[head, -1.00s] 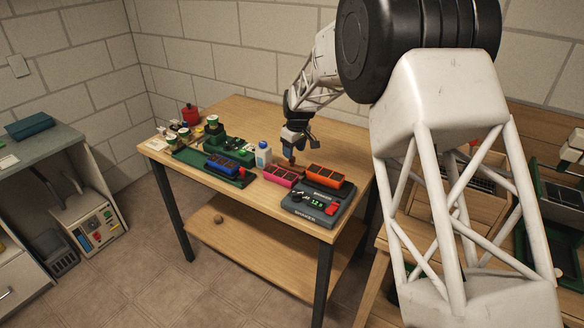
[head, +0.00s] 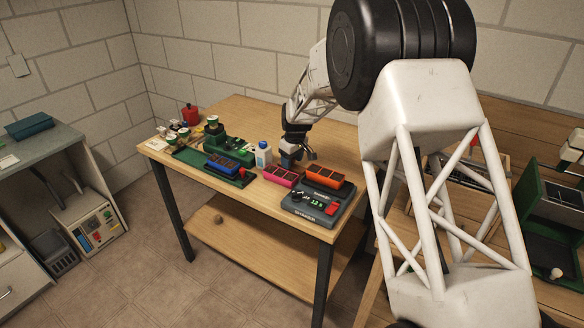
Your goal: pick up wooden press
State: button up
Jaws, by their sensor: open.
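My gripper (head: 298,158) is open and low over the table, just behind the pink seed tray (head: 279,176) and to the right of the white bottle with a blue label (head: 263,155). I cannot clearly make out the wooden press. The spot under and between my fingers, where a small brown piece showed earlier, is now mostly covered by the gripper. I cannot tell whether the fingers are around the press or touching it.
A red container (head: 191,115) stands at the back. The wooden table (head: 250,108) is clear behind.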

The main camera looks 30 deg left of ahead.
jog(key=shift+c, duration=0.3)
grip_shut()
jog(key=shift+r, duration=0.1)
jog(key=shift+r, duration=4.95)
jog(key=c, duration=0.5)
grip_release()
jog(key=shift+c, duration=0.2)
jog(key=c, duration=0.3)
